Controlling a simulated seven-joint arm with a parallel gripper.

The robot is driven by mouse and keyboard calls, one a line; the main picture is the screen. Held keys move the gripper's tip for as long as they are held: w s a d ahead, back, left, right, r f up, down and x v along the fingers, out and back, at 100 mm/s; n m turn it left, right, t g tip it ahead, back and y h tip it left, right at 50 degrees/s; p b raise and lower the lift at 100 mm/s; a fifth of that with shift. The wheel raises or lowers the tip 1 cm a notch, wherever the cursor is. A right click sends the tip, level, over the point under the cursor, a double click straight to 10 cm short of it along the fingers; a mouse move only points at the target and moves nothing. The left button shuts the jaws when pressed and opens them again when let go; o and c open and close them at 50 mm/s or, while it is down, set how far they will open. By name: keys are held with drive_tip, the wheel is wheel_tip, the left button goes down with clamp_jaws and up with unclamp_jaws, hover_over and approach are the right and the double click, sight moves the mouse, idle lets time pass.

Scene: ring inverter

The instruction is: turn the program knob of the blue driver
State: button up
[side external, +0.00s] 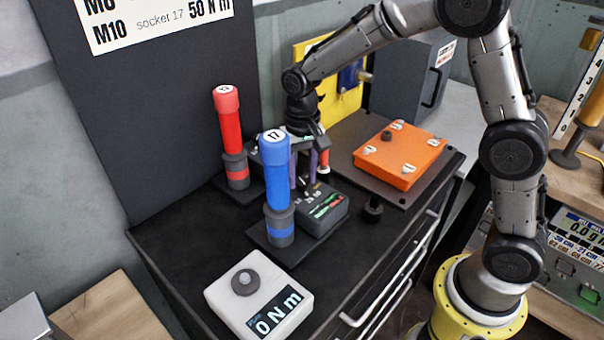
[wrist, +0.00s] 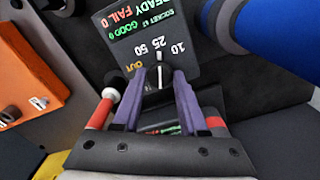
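The blue driver (side external: 278,180), marked 17 on its cap, stands upright at the front of the black bench top. Its control box (side external: 330,208) sits just behind it. In the wrist view the box face (wrist: 150,35) shows READY, GOOD 0, FAIL 0 and the labels 10, 25, 50 and OUT. The dark program knob (wrist: 160,76) has a white pointer line and lies between my fingertips. My gripper (wrist: 160,80) has its purple fingers open on either side of the knob; contact cannot be told. My gripper (side external: 304,186) is partly hidden behind the blue driver in the side view.
A red driver (side external: 230,140) stands at the left. A white torque tester (side external: 258,298) reading 0 N m is in front. An orange box (side external: 400,156) sits on a dark plate at the right. A red rod with a white ball tip (wrist: 109,94) is beside the left finger.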

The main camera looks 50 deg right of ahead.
clamp_jaws()
drive_tip(key=n, duration=0.3)
drive_tip(key=shift+n, duration=2.3)
drive_tip(key=o, duration=0.8)
unclamp_jaws()
drive_tip(key=shift+r, duration=0.15)
